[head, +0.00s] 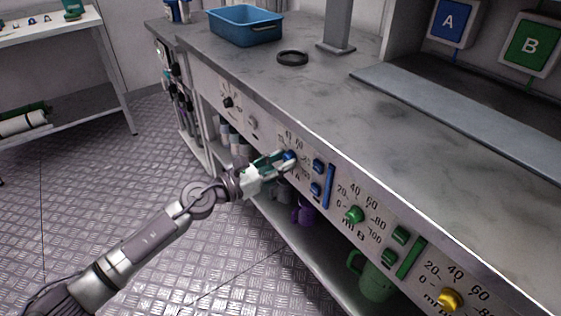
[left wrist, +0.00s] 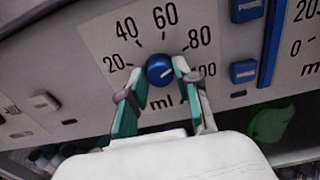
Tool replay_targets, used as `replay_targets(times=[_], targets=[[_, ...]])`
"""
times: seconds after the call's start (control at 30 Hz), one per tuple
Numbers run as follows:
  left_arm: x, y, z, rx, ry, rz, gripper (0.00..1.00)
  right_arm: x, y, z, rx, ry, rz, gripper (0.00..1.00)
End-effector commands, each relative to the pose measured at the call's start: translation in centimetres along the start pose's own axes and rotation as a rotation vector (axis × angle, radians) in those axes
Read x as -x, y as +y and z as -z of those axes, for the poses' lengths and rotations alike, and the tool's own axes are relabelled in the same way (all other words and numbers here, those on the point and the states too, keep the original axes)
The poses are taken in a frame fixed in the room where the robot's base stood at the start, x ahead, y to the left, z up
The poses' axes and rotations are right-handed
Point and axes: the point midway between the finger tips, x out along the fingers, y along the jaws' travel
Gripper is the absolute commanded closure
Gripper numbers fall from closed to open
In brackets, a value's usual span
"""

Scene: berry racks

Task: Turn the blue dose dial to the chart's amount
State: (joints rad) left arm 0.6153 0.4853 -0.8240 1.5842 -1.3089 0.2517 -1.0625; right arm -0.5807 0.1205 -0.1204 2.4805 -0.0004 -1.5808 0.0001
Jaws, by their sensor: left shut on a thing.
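The blue dose dial (head: 289,155) is on the front panel of the bench, at the scale marked ml A. The left wrist view shows the round blue dial (left wrist: 160,69) with numbers 20, 40, 60, 80 and 100 around it. A short pale mark shows on its face, but I cannot tell for certain which number it points to. My left gripper (head: 284,158) is shut on the dial, with one green-lined finger on each side of it. No chart with a readable amount is in view. My right gripper is not in view.
Blue buttons (head: 318,166) and a blue bar (head: 328,186) sit right of the dial. A green dial (head: 354,214) and a yellow dial (head: 449,299) are farther along. A blue bin (head: 245,26) and a black ring (head: 292,58) are on the bench. Signs A and B hang behind.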

Motion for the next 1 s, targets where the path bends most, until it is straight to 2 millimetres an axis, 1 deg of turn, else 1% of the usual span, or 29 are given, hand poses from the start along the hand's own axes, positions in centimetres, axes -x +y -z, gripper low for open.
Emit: replay_targets(times=[0.1, 0.13, 0.27, 0.57, 0.67, 0.77, 1.0], targets=[[0.0, -0.1, 0.3, 0.002, 0.006, 0.002, 1.0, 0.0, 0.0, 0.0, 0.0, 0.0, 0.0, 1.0], [0.0, -0.1, 0.3, 0.002, 0.006, 0.002, 0.65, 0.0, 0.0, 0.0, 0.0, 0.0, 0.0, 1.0], [0.0, -0.1, 0.2, 0.002, 0.004, 0.002, 0.43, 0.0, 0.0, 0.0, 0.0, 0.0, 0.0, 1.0], [0.1, 0.0, 0.1, 0.002, 0.002, 0.001, 0.42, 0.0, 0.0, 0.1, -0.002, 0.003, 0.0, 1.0], [0.6, 0.0, 0.1, 0.002, 0.002, 0.0, 0.42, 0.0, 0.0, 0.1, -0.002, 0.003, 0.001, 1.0], [2.0, 0.0, 0.2, 0.002, 0.004, 0.0, 0.42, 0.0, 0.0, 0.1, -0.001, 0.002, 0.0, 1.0], [7.2, 0.0, 0.3, 0.004, 0.006, 0.0, 0.42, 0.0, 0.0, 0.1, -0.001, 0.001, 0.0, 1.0]])
